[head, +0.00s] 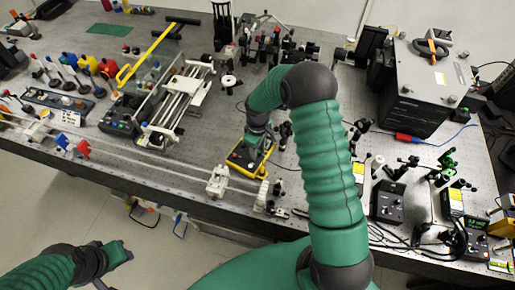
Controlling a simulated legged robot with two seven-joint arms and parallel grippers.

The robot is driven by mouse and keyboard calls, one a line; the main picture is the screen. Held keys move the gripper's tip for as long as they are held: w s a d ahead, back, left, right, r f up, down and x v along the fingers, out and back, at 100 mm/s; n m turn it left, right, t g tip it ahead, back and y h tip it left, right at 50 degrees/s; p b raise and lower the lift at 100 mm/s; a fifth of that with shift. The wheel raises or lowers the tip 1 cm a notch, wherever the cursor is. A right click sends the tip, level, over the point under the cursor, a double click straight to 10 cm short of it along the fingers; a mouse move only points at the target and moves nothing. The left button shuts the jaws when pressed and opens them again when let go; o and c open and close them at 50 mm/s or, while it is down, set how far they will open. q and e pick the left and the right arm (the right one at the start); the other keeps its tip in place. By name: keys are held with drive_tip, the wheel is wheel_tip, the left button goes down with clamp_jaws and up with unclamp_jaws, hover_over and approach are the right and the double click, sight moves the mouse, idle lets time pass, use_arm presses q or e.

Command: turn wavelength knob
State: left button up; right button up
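My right arm reaches over the bench, and its gripper (250,150) points down at a small black control box with a yellow edge (262,168) near the bench middle. The box has small red and light controls on top. The gripper covers part of the box, so I cannot tell whether it touches a knob or whether its fingers are open. No wavelength knob can be made out for certain. My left gripper (124,251) is at the lower left, off the bench's front edge and above the floor, apart from everything. Its fingers are too small to judge.
The perforated bench (200,150) is crowded. A white rail frame (180,100) stands left of the box, and a white mount (217,181) in front of it. A large grey instrument (425,80) is at the back right. Small optics and cables fill the right side.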

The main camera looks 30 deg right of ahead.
drive_tip(key=shift+d, duration=0.3)
drive_tip(key=shift+c, duration=1.3)
drive_tip(key=shift+d+f, duration=0.1)
drive_tip(key=shift+d, duration=0.1)
drive_tip(key=c, duration=0.5)
drive_tip(key=shift+a, duration=0.1)
clamp_jaws()
use_arm(q)
drive_tip(key=shift+d, duration=0.35)
use_arm(e)
drive_tip(key=shift+a, duration=0.15)
use_arm(q)
drive_tip(key=shift+a, duration=0.15)
use_arm(e)
drive_tip(key=shift+a, duration=0.1)
use_arm(q)
drive_tip(key=shift+d, duration=0.2)
use_arm(e)
drive_tip(key=shift+d, duration=0.2)
use_arm(q)
drive_tip(key=shift+a, duration=0.1)
use_arm(e)
drive_tip(key=shift+a+m, duration=0.1)
drive_tip(key=shift+m, duration=0.2)
use_arm(q)
drive_tip(key=shift+f, duration=0.1)
use_arm(e)
drive_tip(key=shift+m, duration=0.6)
